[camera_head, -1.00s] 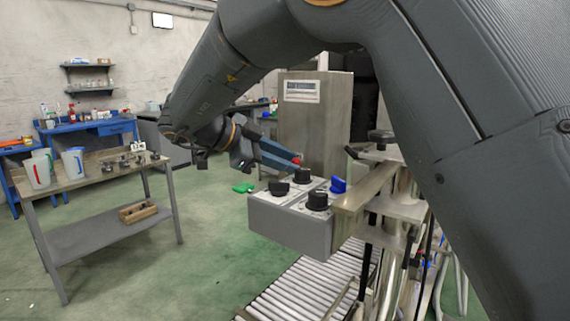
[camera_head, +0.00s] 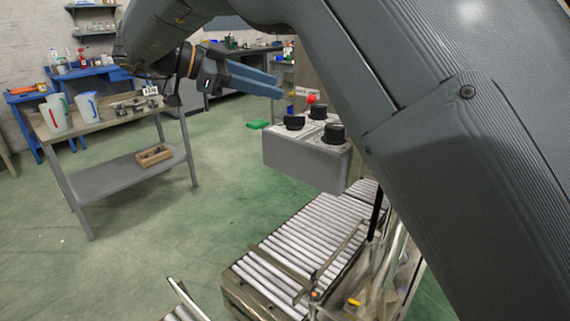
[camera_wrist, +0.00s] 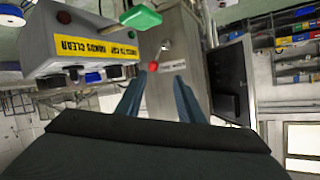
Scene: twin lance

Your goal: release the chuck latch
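A lever with a red ball knob (camera_wrist: 153,66) stands out from a tall grey cabinet (camera_wrist: 178,25) in the wrist view. The knob also shows in the head view (camera_head: 311,98), just behind the control box. No part is labelled as the chuck latch. My gripper (camera_wrist: 157,82) is open and empty, its two blue-grey fingers apart. In the wrist view the knob appears between and just beyond the fingertips; I cannot tell the distance. In the head view my gripper (camera_head: 279,90) is left of the knob and slightly above it, apart from it.
A grey control box (camera_head: 303,160) with black knobs stands close by. In the wrist view it appears upside down with a yellow label (camera_wrist: 95,44). A green piece (camera_wrist: 141,18) is beside it. A roller conveyor (camera_head: 305,240) lies below; a bench (camera_head: 115,180) stands left. Open floor lies between.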

